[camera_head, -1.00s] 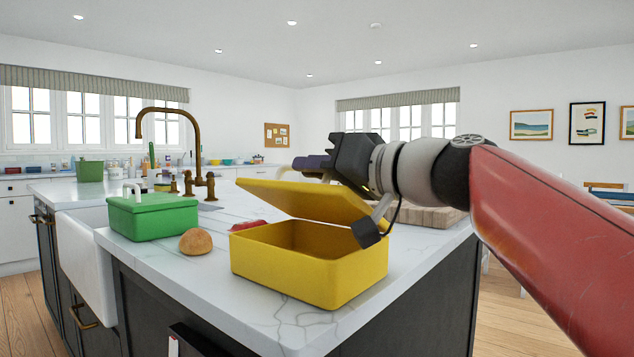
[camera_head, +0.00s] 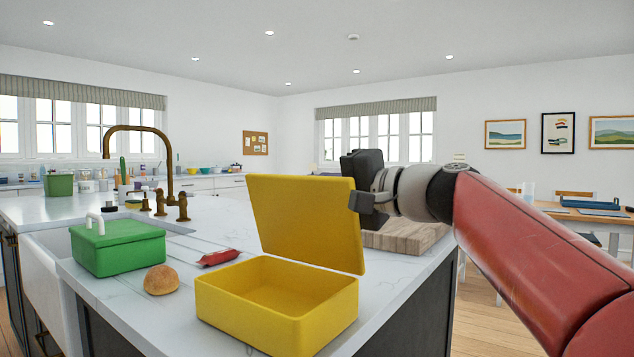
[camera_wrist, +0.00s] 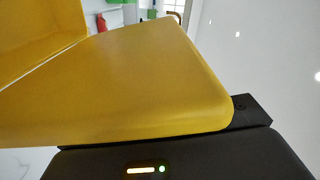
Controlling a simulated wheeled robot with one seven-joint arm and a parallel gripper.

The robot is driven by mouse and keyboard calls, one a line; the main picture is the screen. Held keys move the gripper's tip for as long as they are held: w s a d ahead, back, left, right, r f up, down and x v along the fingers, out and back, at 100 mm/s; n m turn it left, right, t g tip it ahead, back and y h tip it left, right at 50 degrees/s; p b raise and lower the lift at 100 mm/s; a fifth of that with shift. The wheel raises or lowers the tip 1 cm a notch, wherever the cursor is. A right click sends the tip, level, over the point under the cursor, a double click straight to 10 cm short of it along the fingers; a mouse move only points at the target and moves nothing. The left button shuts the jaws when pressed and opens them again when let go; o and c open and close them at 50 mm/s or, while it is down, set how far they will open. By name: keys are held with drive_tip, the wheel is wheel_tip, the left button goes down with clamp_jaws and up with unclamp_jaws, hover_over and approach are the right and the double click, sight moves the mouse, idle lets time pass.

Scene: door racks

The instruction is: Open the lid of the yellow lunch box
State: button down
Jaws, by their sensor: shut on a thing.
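The yellow lunch box (camera_head: 325,312) stands on the counter, open and empty inside. Its lid (camera_head: 305,220) is hinged at the back and stands steeply up. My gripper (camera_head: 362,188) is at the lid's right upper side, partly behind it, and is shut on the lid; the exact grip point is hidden. In the wrist view the lid (camera_wrist: 120,85) fills the middle, close against my dark gripper (camera_wrist: 180,160); the fingertips do not show. Part of the box interior shows at the upper left there.
A green box (camera_head: 118,245) with a white handle stands left, by the sink (camera_head: 50,290). A bread roll (camera_head: 160,280) and a red item (camera_head: 218,257) lie between. A wooden board (camera_head: 405,236) lies behind right. A brass tap (camera_head: 168,165) rises at left.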

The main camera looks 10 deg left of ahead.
drive_tip(key=shift+w+d+f+m, duration=0.15)
drive_tip(key=shift+w+d+m, duration=0.05)
drive_tip(key=shift+w+m, duration=0.25)
drive_tip(key=shift+f, duration=0.1)
drive_tip(key=c, duration=1.5)
unclamp_jaws()
drive_tip(key=b+v, duration=0.1)
drive_tip(key=v, duration=0.6)
drive_tip(key=shift+d+b, duration=0.3)
drive_tip(key=shift+d, duration=0.1)
